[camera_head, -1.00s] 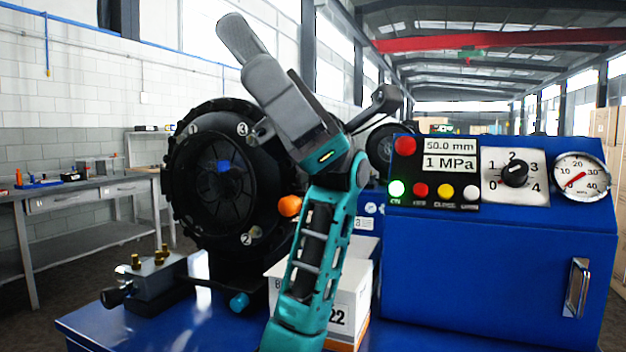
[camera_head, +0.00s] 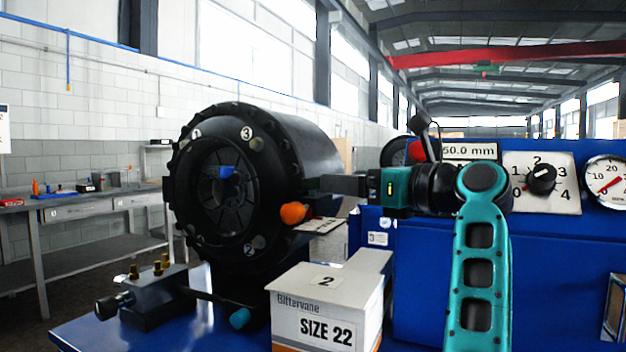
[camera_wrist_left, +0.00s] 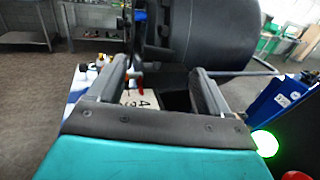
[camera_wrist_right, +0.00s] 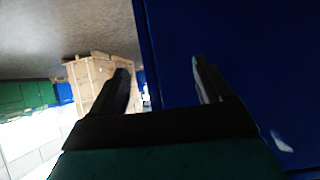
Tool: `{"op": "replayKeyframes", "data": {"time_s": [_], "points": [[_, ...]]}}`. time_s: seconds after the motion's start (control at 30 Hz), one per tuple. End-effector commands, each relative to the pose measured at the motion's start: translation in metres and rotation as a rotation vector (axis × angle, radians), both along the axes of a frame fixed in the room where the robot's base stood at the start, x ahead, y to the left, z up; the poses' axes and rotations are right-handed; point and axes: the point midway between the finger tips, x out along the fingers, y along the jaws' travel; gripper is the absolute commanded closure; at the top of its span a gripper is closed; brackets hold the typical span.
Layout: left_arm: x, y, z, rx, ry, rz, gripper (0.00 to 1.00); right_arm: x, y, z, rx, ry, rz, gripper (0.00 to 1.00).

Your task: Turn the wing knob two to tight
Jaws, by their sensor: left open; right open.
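The black ribbed crimper head (camera_head: 225,195) faces me in the head view, with round labels 1, 2 and 3 on its rim. Label 2 (camera_head: 248,250) is at the lower right, with a small brassy knob (camera_head: 258,241) beside it, too small to tell its setting. An orange knob (camera_head: 293,213) sticks out on the right side. My left gripper (camera_head: 328,185) reaches in from the right, fingers pointing left near the crimper's side, above the orange knob. Its fingers (camera_wrist_left: 158,78) are apart and empty in the left wrist view. My right gripper (camera_wrist_right: 165,80) is open and empty, beside a blue surface.
A white box marked SIZE 22 (camera_head: 325,325) stands in front of the crimper. The blue control cabinet (camera_head: 560,260) with dial (camera_head: 541,178) and gauge (camera_head: 606,183) is at right. A valve block (camera_head: 155,300) is at lower left. A workbench (camera_head: 90,210) stands behind.

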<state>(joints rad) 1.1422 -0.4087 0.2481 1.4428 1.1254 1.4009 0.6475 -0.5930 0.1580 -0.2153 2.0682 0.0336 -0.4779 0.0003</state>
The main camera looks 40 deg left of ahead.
Motion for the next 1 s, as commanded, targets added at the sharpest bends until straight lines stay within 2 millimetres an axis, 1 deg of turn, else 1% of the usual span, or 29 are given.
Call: {"op": "replayKeyframes", "data": {"time_s": [0.03,0.2,0.3,0.4,0.57,0.83,0.87,1.0], "points": [[-0.001,0.012,0.000,-0.002,-0.001,0.003,0.21,0.000,0.000,0.000,0.000,0.000,0.000,0.21],[-0.001,0.048,0.000,0.002,0.000,0.005,0.21,0.000,0.001,-0.002,0.002,-0.001,-0.001,0.21],[-0.002,0.064,0.000,0.003,-0.001,0.005,0.21,0.000,0.001,-0.002,0.005,-0.001,-0.003,0.21],[-0.001,0.076,0.000,0.002,0.000,0.004,0.21,0.000,0.002,-0.002,0.007,-0.001,-0.005,0.21],[-0.001,0.086,0.000,0.003,0.001,0.001,0.21,0.000,0.002,-0.002,0.009,-0.002,-0.006,0.21],[-0.001,0.087,0.000,0.002,0.001,0.001,0.21,0.000,0.002,-0.002,0.009,-0.002,-0.006,0.21],[-0.001,0.087,0.000,0.002,0.001,0.001,0.22,0.001,0.002,-0.002,0.009,-0.002,-0.006,0.21],[-0.001,0.087,0.000,0.002,0.001,0.001,0.36,0.000,0.002,-0.002,0.009,-0.002,-0.006,0.21]]}}
